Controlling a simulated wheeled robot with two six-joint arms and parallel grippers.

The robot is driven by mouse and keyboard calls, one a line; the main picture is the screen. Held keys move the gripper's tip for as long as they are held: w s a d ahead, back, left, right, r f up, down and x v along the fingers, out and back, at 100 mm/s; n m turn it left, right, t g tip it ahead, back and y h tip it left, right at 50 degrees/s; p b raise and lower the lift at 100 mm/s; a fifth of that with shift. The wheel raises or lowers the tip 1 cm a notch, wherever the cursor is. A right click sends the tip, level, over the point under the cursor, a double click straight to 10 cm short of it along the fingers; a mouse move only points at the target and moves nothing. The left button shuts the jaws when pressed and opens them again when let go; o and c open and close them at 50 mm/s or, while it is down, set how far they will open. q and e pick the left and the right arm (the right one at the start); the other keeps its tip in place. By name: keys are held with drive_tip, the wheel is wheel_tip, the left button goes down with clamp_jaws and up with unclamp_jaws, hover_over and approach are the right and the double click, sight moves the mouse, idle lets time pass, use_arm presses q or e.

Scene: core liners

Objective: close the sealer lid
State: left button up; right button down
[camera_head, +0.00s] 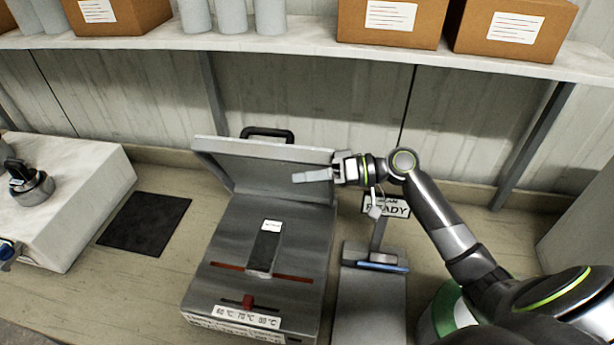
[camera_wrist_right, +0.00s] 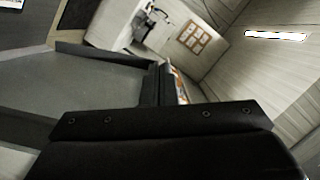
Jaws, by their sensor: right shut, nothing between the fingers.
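The sealer (camera_head: 225,240) is a grey metal box on the bench, with its lid (camera_head: 265,165) raised at the back and a black handle (camera_head: 267,133) on the lid's top edge. A dark pouch with a white label (camera_head: 265,245) lies on the sealer bed across a red strip. My right gripper (camera_head: 312,177) is shut and empty, in front of the inner face of the raised lid near its right side. I cannot tell whether it touches the lid. In the right wrist view, a grey panel (camera_wrist_right: 85,95) lies beyond the dark gripper body. My left gripper is not in view.
A scanner stand (camera_head: 372,257) with a "READY" sign (camera_head: 388,207) stands right of the sealer. A black mat (camera_head: 145,222) and a white block (camera_head: 65,190) are at left. A shelf (camera_head: 300,50) with cardboard boxes (camera_head: 390,22) and grey cylinders runs above.

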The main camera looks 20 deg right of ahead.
drive_tip(key=shift+f, duration=0.25)
